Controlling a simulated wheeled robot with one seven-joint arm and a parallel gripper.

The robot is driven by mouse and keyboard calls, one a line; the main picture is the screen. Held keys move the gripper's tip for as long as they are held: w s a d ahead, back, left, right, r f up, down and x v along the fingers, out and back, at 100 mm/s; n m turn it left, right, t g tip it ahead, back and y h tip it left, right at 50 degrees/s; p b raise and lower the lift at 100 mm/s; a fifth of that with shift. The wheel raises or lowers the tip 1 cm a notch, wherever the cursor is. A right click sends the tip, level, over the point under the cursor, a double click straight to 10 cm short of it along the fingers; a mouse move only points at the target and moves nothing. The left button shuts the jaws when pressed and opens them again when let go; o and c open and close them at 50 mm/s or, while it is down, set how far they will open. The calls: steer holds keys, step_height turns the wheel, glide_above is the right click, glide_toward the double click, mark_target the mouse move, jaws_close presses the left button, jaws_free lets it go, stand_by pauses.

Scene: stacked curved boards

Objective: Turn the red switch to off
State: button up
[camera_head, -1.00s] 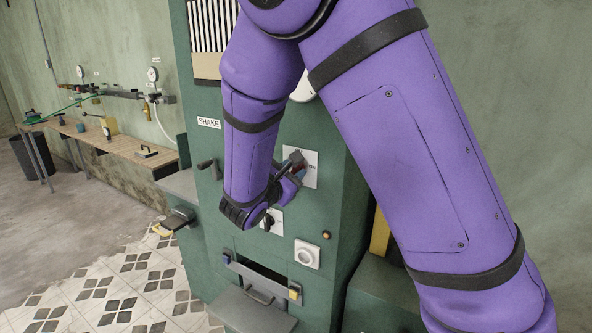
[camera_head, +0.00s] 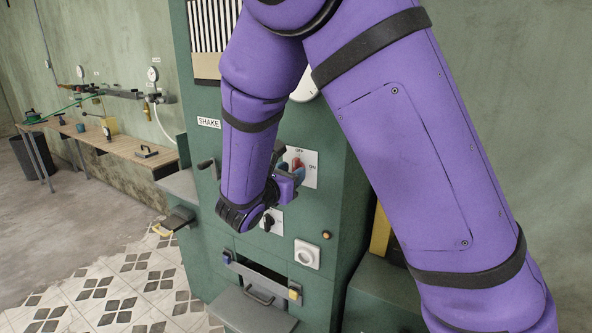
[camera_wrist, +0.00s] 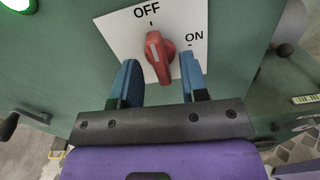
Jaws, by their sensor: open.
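The red switch (camera_wrist: 158,62) sits on a white plate (camera_wrist: 118,32) marked OFF at the top and ON at the right. Its white pointer line is near the OFF mark, with the handle slightly tilted. In the head view the red switch (camera_head: 298,163) is partly hidden by my gripper (camera_head: 291,172). In the wrist view my open gripper (camera_wrist: 159,72) has one blue fingertip on each side of the switch's lower part. Gaps show between the fingers and the knob, and nothing is held.
The switch is on a green machine (camera_head: 335,215). A black knob (camera_head: 267,222) is below it, with a round white button (camera_head: 307,254) lower right. A lever (camera_head: 208,168) sticks out at left under a SHAKE label (camera_head: 208,122). A workbench (camera_head: 125,150) stands further left.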

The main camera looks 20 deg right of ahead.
steer(key=v, duration=0.6)
stand_by(0.3)
steer(key=shift+s+d, duration=0.1)
steer(key=s+d+r+m+g+y, duration=0.2)
steer(key=s+d+m+g, duration=0.3)
steer(key=s+d+m, duration=0.1)
steer(key=s+d+r+m+g+y, duration=0.3)
steer(key=s+d+m+g, duration=0.1)
steer(key=s+d+m, duration=0.25)
steer(key=s+a+r+m+t+y, duration=0.1)
steer(key=s+r+m+t+y, duration=0.1)
steer(key=s+m, duration=0.4)
steer(key=s+a+r+m+t+y, duration=0.1)
steer(key=s+r+m+y, duration=0.3)
steer(key=s+m+y, duration=0.2)
steer(key=shift+s+r+t+y, duration=0.4)
steer(key=shift+s+y, duration=0.4)
steer(key=shift+s, duration=0.2)
stand_by(0.4)
